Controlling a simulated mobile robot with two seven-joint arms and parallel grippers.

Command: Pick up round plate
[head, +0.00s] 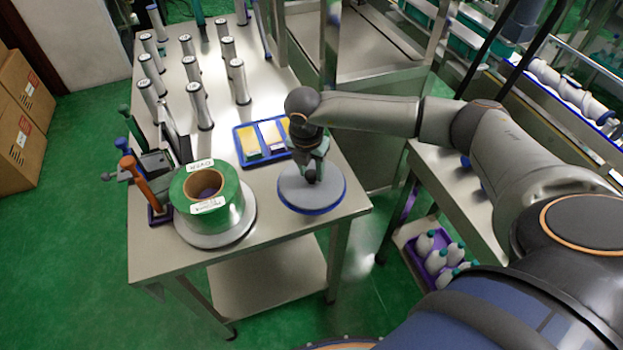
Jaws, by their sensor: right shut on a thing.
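A round grey plate with a blue rim (296,193) is at the right front corner of the steel table. My right gripper (313,178) points down at the middle of the plate and is shut on it, seemingly at its centre. The gripper hides that part, so the exact hold does not show. I cannot tell whether the plate rests on the table or hangs just above it. The left gripper is not in view.
The steel table (270,232) carries a green film roll (226,212) on a round base left of the plate, a blue tray (247,158) behind it, and several upright silver cylinders (201,106) farther back. An orange-handled tool (132,174) stands at the left edge.

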